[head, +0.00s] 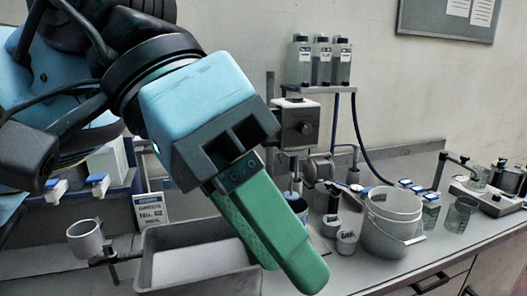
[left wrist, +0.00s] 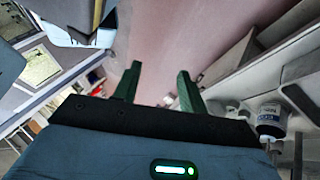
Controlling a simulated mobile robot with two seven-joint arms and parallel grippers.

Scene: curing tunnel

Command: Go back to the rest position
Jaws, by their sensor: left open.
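My left gripper (head: 282,268) comes in from the upper left in the head view, with a pale blue body and two green fingers. It hangs in the air in front of the bench and points down and to the right. In the left wrist view its fingers (left wrist: 158,85) are spread apart with nothing between them. It covers part of the grey tray behind it. My right gripper is not in either view.
Behind the gripper, a grey tray (head: 150,271) and a white bucket (head: 390,240) stand on the bench. A cup holder (head: 84,238) is at the left. Several bottles (head: 321,62) stand on a raised shelf. Glass beakers (head: 459,214) are at the right. The wrist view shows open floor (left wrist: 190,32).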

